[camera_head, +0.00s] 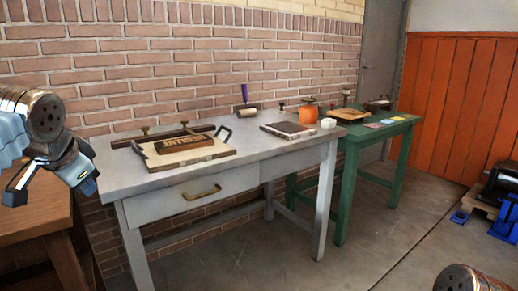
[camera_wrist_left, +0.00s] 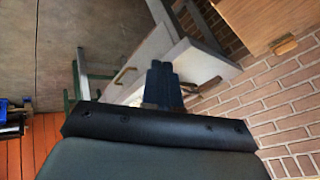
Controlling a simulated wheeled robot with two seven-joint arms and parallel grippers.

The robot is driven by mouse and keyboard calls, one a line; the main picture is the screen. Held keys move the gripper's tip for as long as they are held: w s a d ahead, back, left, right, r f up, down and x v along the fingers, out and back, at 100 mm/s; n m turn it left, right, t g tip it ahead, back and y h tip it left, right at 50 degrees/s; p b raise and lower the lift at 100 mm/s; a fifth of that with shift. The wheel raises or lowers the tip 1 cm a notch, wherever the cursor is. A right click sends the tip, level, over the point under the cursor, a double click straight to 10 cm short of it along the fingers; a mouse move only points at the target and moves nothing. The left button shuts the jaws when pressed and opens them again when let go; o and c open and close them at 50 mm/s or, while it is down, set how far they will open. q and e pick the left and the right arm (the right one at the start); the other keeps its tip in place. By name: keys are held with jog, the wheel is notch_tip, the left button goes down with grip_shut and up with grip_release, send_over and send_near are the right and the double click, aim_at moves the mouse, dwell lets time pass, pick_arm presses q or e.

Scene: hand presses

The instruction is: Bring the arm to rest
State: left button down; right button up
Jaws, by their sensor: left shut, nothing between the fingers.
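My left arm (camera_head: 45,120) is folded at the left edge of the head view. Its gripper (camera_head: 18,190) hangs there beside the grey table and clear of it, over or near the brown wooden table. The left wrist view shows the two dark fingers (camera_wrist_left: 160,82) pressed together with nothing between them. Only a rounded joint of my right arm (camera_head: 466,281) shows at the bottom right; its gripper is out of view.
The grey table (camera_head: 165,180) carries a wooden board with a lettered block (camera_head: 185,148), a roller (camera_head: 246,111) and a dark flat plate (camera_head: 288,129). A green table (camera_head: 350,165) stands behind. A brown table (camera_head: 35,212) is at left. The floor (camera_head: 340,265) in front is clear.

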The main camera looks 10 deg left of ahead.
pick_arm(q)
jog(key=w+d+f+g+h, duration=0.15)
jog(key=w+d+f, duration=0.3)
jog(key=f, duration=0.65)
jog(key=w+d+f+h, duration=0.25)
jog(key=d+f, duration=0.35)
jog(key=f, duration=0.5)
jog(key=w+d+f+g+h, duration=0.1)
jog(key=w+d+f, duration=0.35)
jog(key=f, duration=0.65)
jog(key=s+d+f+n+g+h, duration=0.1)
jog(key=s+d+f, duration=0.25)
jog(key=f, duration=0.45)
jog(key=s+d+f+n+g, duration=0.1)
jog(key=s+d+f, duration=0.2)
jog(key=d+f, duration=0.35)
jog(key=s+d+f+n, duration=0.1)
jog(key=s+d+f, duration=0.1)
jog(key=s+f, duration=0.5)
jog(key=s+d+f+n+g+h, duration=0.1)
jog(key=s+d+f+n, duration=0.1)
jog(key=s+f, duration=0.4)
jog(key=s, duration=0.4)
jog(key=shift+d+f+n, duration=0.15)
jog(key=shift+f+n, duration=0.15)
jog(key=shift+f, duration=0.05)
jog(key=shift+g, duration=0.25)
